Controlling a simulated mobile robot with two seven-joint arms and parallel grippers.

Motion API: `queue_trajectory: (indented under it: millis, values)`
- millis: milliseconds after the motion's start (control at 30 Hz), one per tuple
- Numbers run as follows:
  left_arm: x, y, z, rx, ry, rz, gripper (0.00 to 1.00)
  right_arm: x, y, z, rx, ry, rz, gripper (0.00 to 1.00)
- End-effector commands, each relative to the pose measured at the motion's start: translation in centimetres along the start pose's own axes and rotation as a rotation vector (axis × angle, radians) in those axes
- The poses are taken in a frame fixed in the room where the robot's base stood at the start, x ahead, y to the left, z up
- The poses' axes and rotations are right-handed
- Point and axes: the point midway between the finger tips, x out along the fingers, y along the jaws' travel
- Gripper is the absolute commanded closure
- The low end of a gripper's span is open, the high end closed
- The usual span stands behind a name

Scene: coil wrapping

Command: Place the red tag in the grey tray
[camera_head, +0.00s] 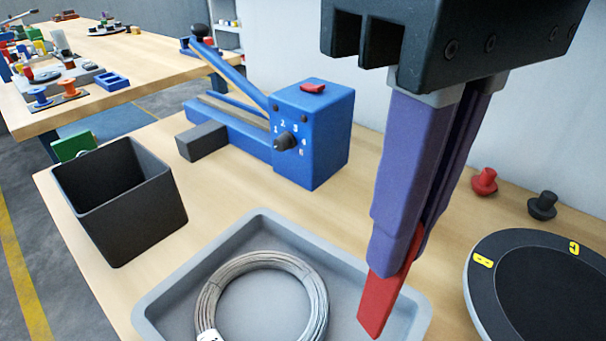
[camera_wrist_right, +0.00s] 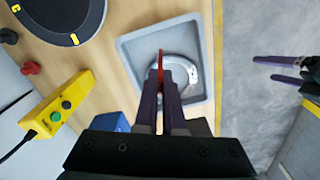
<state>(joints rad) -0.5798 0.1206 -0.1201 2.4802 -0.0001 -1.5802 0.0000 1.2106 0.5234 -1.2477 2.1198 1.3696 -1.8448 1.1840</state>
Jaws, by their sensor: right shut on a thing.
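The red tag (camera_head: 385,298) is held in my right gripper (camera_head: 400,248), whose purple fingers are shut on it. The tag hangs tilted over the right part of the grey tray (camera_head: 172,305); whether it touches the tray floor is not clear. A coil of grey wire (camera_head: 318,285) with a white label lies flat in the tray. In the right wrist view the tag (camera_wrist_right: 160,62) shows edge-on between the fingertips, in front of the coil. My left gripper (camera_wrist_right: 262,70) shows at the right of that view, fingers apart and empty, beyond the table edge.
A dark open bin (camera_head: 120,215) stands left of the tray. A blue lever machine (camera_head: 312,135) stands behind. A black turntable (camera_head: 550,285) and red and black knobs (camera_head: 484,181) are at right. A yellow button box (camera_wrist_right: 60,108) shows in the wrist view.

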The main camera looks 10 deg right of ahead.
Motion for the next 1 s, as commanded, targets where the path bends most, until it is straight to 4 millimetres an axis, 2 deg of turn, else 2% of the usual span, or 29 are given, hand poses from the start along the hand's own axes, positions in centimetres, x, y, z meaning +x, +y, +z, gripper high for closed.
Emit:
queue_trajectory:
  millis: [33,100,200,300,467,700,1000]
  values:
    - [0.6,0.0,0.2,0.0,0.0,0.0,0.12,1.9,0.1,0.1,0.002,-0.006,0.001,1.0]
    - [1.0,0.0,0.3,0.0,-0.001,0.0,0.12,3.8,0.1,0.1,0.002,-0.006,0.001,1.0]
    - [1.3,0.1,0.5,0.0,-0.001,0.0,0.12,5.9,0.0,0.1,0.001,-0.004,0.0,1.0]
    - [1.5,0.1,0.5,0.0,-0.001,0.0,0.12,7.2,0.0,0.1,0.002,-0.002,0.0,1.0]
    - [1.7,0.1,0.6,-0.001,-0.001,0.0,0.12,8.2,0.0,0.0,0.001,0.0,0.0,1.0]
    - [2.5,0.1,0.8,-0.001,-0.001,0.0,0.12,11.7,0.0,0.0,0.002,-0.002,0.001,1.0]
    - [2.4,0.1,0.8,-0.001,-0.001,0.001,0.12,11.9,0.0,0.0,0.0,0.0,0.0,1.0]
